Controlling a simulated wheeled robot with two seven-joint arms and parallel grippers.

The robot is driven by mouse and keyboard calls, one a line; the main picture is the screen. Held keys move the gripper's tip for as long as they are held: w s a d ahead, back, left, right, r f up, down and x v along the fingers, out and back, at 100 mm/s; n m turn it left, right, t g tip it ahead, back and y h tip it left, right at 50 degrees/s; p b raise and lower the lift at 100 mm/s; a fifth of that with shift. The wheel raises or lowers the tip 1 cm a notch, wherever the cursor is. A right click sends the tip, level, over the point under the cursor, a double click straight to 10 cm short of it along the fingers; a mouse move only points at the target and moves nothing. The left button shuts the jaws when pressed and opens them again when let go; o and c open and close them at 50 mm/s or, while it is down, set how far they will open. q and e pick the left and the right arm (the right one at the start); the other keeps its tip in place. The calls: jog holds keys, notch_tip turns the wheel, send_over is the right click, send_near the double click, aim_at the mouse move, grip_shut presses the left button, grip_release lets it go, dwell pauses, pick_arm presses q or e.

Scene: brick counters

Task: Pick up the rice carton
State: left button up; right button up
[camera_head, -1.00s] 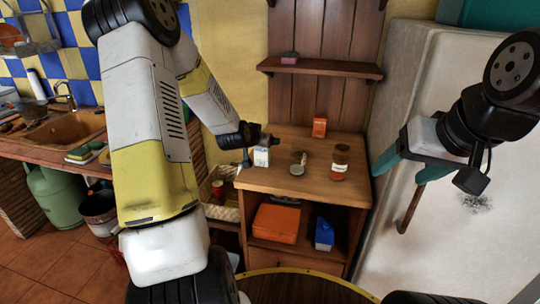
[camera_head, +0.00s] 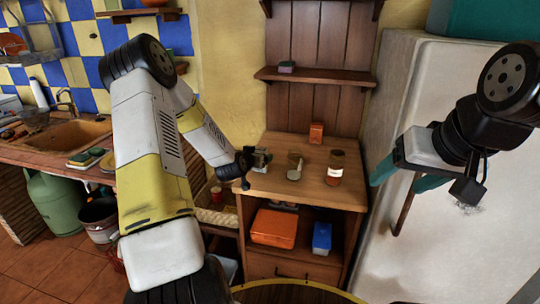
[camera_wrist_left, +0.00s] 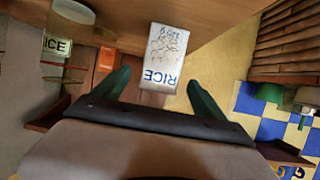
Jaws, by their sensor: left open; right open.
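The rice carton is a small white box with blue "RICE" lettering. In the left wrist view the carton (camera_wrist_left: 165,55) shows upside down, with its near end between the green fingers of my open left gripper (camera_wrist_left: 158,84). Gaps show on both sides of it. In the head view my left gripper (camera_head: 250,164) is at the left edge of the wooden cabinet top (camera_head: 305,195), and the carton is mostly hidden there. My right gripper (camera_head: 402,180) is open and empty, with teal fingers, in front of the white fridge.
A lidded jar (camera_head: 335,168), a smaller jar (camera_head: 295,166) and an orange box (camera_head: 316,133) stand on the cabinet top. An orange box (camera_head: 274,228) and a blue box (camera_head: 322,238) lie below. The fridge (camera_head: 420,100) stands close on the right.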

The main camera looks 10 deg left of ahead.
pick_arm(q)
jog(key=x, duration=0.7)
jog(key=shift+w, duration=0.2)
jog(key=shift+c, duration=0.4)
jog(key=c, duration=1.5)
jog(key=shift+r, duration=0.1)
